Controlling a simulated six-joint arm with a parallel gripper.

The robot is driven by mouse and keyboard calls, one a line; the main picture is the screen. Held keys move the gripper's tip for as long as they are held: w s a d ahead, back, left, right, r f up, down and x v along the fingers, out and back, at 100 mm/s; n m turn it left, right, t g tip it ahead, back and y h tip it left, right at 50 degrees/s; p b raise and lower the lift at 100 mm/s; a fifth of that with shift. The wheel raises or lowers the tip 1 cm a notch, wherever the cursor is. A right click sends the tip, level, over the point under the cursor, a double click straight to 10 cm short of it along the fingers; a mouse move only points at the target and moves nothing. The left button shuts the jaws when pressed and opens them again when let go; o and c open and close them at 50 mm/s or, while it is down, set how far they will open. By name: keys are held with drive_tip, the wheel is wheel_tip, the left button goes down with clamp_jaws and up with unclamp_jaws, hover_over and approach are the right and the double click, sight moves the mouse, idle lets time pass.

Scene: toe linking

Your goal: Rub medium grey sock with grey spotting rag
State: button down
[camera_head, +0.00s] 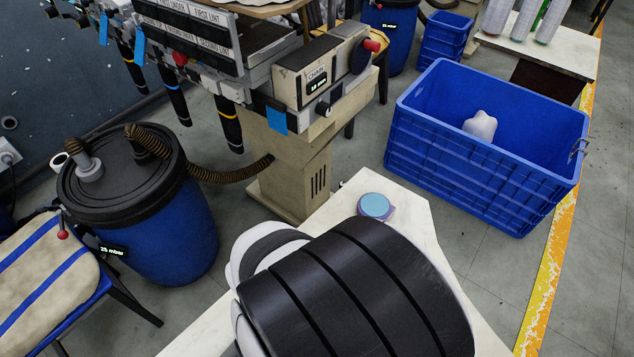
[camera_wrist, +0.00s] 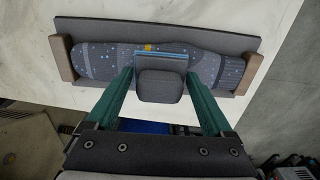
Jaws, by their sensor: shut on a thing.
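The medium grey sock (camera_wrist: 205,66) lies flat and lengthwise across a dark grey board (camera_wrist: 200,24) in the wrist view. It has light blue specks, and a small yellow mark shows on its upper edge. A brown block stands at each end, the left block (camera_wrist: 62,58) and the right block (camera_wrist: 249,74). My gripper (camera_wrist: 160,76) has green fingers shut on the grey spotting rag (camera_wrist: 160,88), a folded pad with a blue edge. The rag is over the sock's middle and hides part of it; I cannot tell whether they touch. In the head view my arm hides the sock, rag and gripper.
A white table (camera_head: 408,222) carries a round blue-topped tin (camera_head: 375,206). A blue crate (camera_head: 470,160) with a pale lump (camera_head: 481,126) stands at the right. A machine (camera_head: 293,165) and a blue barrel (camera_head: 170,240) with hoses stand at the left.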

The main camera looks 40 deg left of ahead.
drive_tip(key=shift+r, duration=3)
drive_tip(key=w+d+r+m, duration=0.4)
drive_tip(key=w+d, duration=0.1)
drive_tip(key=w, duration=0.4)
drive_tip(key=w+d+r+m, duration=0.4)
drive_tip(key=w, duration=0.5)
drive_tip(key=w+d+r+m, duration=0.3)
drive_tip(key=d+r+m, duration=0.2)
drive_tip(key=d, duration=0.5)
drive_tip(key=w+d+r+m, duration=0.3)
drive_tip(key=d+r+m, duration=0.1)
drive_tip(key=d, duration=0.7)
drive_tip(key=shift+w+r+m, duration=0.35)
drive_tip(key=shift+m, duration=0.15)
drive_tip(key=shift+a, duration=0.1)
